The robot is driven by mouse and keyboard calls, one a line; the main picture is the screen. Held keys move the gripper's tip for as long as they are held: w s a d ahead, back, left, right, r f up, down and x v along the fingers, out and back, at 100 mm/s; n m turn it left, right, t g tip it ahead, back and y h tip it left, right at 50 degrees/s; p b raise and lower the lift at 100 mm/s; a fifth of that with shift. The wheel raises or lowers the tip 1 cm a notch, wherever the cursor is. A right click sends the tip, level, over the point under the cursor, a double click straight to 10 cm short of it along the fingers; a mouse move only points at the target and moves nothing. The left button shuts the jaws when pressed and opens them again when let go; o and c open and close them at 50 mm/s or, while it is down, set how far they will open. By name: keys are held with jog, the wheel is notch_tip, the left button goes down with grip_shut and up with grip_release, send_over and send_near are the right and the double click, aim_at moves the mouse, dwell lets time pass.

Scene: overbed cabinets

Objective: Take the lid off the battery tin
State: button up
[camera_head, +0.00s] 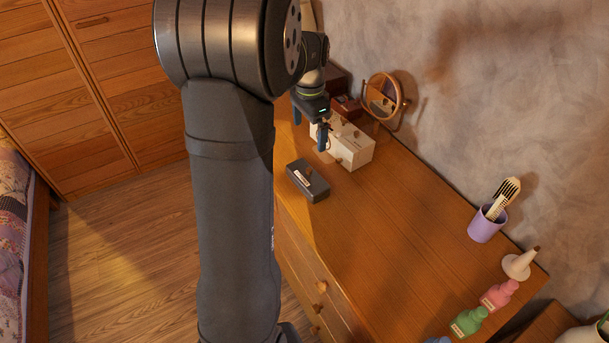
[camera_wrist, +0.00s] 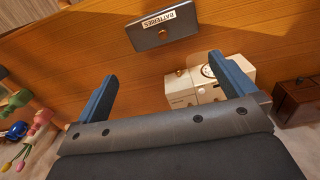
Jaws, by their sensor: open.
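The battery tin (camera_head: 307,181) is a dark grey box on the wooden dresser top, near its front edge. In the wrist view the tin (camera_wrist: 150,38) shows a "BATTERIES" label and a small knob on its lid. The lid appears to be on the tin. My gripper (camera_head: 309,123) is open and empty, above the dresser near the cream box, farther back than the tin. No contact with the tin shows.
The cream box (camera_head: 352,153) with knobs stands close behind the tin. A round mirror (camera_head: 383,97) and a dark reddish wooden box (camera_wrist: 297,103) are near it. A purple cup (camera_head: 486,226) with a brush, a white funnel-like object (camera_head: 519,266) and coloured bottles (camera_head: 497,296) stand rightward. The dresser's middle is clear.

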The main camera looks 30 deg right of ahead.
dwell(0.4)
jog(key=c, duration=0.3)
jog(key=n, duration=1.9)
send_near(307, 170)
jog(key=f, duration=0.5)
jog(key=shift+s+d+f, duration=0.15)
jog(key=shift+d+f, duration=0.05)
jog(key=shift+d, duration=0.05)
jog(key=shift+a+f, duration=0.15)
jog(key=shift+f, duration=2.45)
jog(key=c, duration=1.1)
